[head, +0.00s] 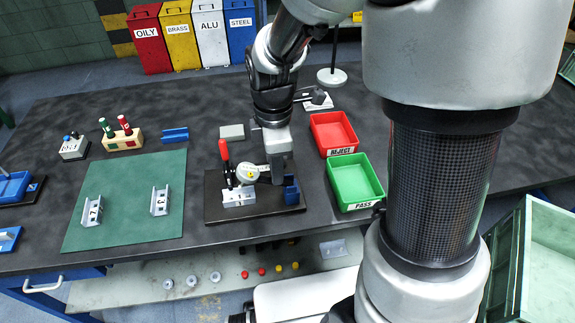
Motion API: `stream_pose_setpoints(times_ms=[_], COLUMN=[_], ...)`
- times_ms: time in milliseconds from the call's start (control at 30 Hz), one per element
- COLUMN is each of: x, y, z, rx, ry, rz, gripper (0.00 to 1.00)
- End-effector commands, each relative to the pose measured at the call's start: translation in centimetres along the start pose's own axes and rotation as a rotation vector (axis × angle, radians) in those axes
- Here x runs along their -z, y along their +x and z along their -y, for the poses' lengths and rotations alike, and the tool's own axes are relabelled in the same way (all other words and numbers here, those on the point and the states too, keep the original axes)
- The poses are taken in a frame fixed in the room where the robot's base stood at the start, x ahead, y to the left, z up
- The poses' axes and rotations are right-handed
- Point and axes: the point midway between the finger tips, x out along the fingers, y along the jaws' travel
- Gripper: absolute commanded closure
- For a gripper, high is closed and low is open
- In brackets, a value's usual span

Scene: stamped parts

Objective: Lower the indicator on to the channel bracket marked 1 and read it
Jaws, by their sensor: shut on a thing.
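The channel bracket marked 1 (238,198) sits on the dark fixture plate (262,209), by a clamp with a red handle (224,152). The dial indicator (248,174), with a round pale face, is over the bracket. I cannot tell from this view whether its tip touches the bracket. My gripper (276,178) is shut on the indicator, to the right of the dial. Its fingers are mostly hidden. A blue block (291,190) stands on the plate right of my gripper.
Brackets marked 2 (92,210) and 3 (160,201) stand on a green mat (125,228) at left. The red REJECT tray (333,134) and green PASS tray (355,182) are close on the right. A grey block (232,132) lies behind the plate.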

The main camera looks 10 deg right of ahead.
Motion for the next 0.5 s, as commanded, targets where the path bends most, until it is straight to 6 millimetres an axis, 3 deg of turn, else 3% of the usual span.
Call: stream_pose_setpoints(times_ms=[500], x=[1.4], y=[1.1], z=[0.1], rx=[0.002], ry=[0.0], rz=[-0.002], gripper=[1.0])
